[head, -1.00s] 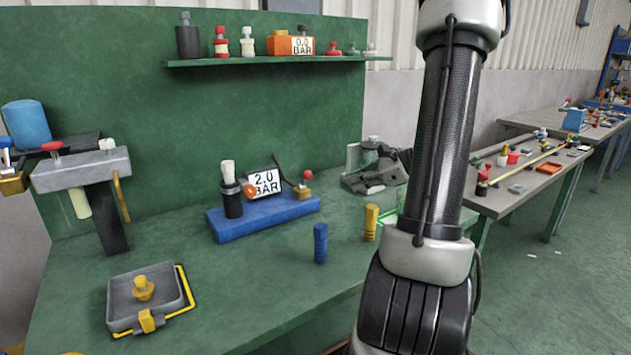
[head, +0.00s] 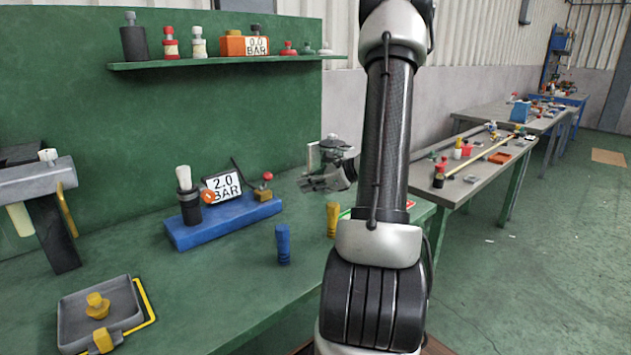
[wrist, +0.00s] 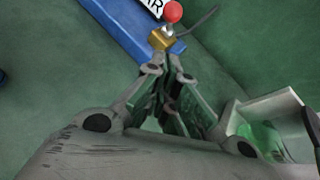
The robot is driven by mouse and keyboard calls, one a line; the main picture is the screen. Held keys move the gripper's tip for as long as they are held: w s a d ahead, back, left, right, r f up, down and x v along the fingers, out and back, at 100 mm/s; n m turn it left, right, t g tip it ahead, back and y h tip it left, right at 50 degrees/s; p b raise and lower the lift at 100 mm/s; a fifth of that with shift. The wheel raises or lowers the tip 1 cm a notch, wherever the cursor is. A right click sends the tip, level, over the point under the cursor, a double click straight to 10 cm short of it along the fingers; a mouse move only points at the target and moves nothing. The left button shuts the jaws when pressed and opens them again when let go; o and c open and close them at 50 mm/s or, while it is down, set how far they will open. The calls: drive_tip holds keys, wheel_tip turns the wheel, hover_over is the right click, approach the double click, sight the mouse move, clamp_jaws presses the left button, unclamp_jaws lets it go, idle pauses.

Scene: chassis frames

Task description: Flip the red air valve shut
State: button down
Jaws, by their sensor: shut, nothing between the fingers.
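The red air valve is a red ball knob (head: 267,176) on a short stem above a brass block (head: 263,193). It sits at the right end of a blue base (head: 228,222), and the knob stands up. In the wrist view the red knob (wrist: 172,11) and brass block (wrist: 161,39) are at the top, just beyond my fingertips. My gripper (wrist: 168,62) is shut and empty, and appears apart from the block.
A dark hose rises by the valve. Blue (head: 283,244) and yellow (head: 332,219) posts stand in front. A pale open box (wrist: 270,115) is right of my gripper.

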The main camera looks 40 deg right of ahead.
sight(266, 179)
drive_tip(key=w+a, duration=0.4)
drive_tip(key=w, duration=0.2)
drive_tip(key=shift+f, duration=0.25)
drive_tip(key=shift+w+r, duration=0.15)
drive_tip(key=shift+w+r+g, duration=0.1)
drive_tip(key=shift+r+g, duration=0.05)
drive_tip(key=shift+g, duration=0.15)
drive_tip(key=shift+w+r+g, duration=0.15)
drive_tip(key=shift+r+g, duration=0.1)
drive_tip(key=shift+g, duration=0.05)
drive_tip(key=w+r+m+g+h, duration=0.1)
drive_tip(key=w+r+m+g, duration=0.1)
drive_tip(key=w+r+g, duration=0.3)
drive_tip(key=shift+w+r+g, duration=0.2)
drive_tip(key=shift+w+g, duration=0.35)
drive_tip(key=shift+g, duration=1.35)
